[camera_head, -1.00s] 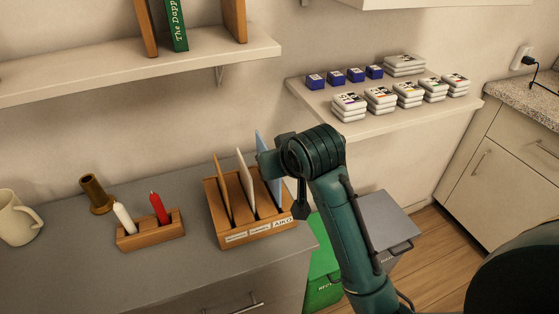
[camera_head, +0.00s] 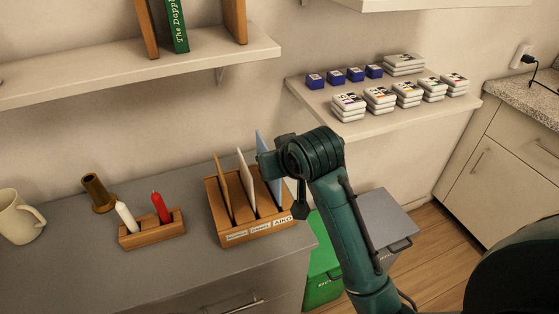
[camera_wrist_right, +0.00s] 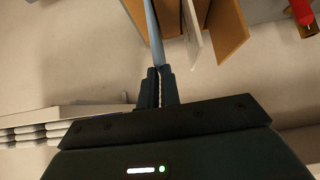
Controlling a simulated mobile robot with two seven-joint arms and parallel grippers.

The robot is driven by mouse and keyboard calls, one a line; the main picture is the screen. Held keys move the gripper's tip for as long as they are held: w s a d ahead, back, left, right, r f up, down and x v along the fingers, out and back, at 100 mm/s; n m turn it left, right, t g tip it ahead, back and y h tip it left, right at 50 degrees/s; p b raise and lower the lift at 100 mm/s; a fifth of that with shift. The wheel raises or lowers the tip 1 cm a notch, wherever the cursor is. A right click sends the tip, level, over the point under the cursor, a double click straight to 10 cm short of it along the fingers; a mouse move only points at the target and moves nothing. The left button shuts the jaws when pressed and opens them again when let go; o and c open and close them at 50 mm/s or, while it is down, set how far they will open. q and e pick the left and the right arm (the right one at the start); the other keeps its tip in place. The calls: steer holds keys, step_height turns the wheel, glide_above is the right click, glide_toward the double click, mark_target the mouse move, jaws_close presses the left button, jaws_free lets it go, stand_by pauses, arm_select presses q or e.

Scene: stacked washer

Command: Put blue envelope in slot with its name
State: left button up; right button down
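A wooden rack (camera_head: 222,222) on the grey counter has three slots with name labels on its front. A brown envelope (camera_head: 223,188) and a white envelope (camera_head: 246,180) stand in the left and middle slots. The blue envelope (camera_head: 265,160) stands in the right slot, whose label seems to read AIKO. My right gripper (camera_wrist_right: 160,70) is at the upper edge of the blue envelope, which also shows in the wrist view (camera_wrist_right: 152,30). Its fingers look closed on that edge. In the head view my arm hides the fingertips and part of the envelope. My left gripper is not in view.
A candle holder (camera_head: 150,234) with white and red candles, a brown cylinder (camera_head: 98,193) and a mug (camera_head: 20,217) stand left of the rack. A wall shelf (camera_head: 390,122) with stacked boxes is at the right. Bins (camera_head: 323,290) stand beyond the counter's right edge.

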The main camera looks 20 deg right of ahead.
mark_target(275, 186)
stand_by(0.4)
stand_by(0.3)
steer(key=shift+f, duration=0.75)
steer(key=shift+f, duration=0.5)
steer(key=shift+f+b, duration=0.6)
steer(key=shift+f, duration=0.55)
steer(key=shift+f, duration=0.95)
steer(key=c, duration=1.5)
jaws_free()
steer(key=shift+c, duration=0.2)
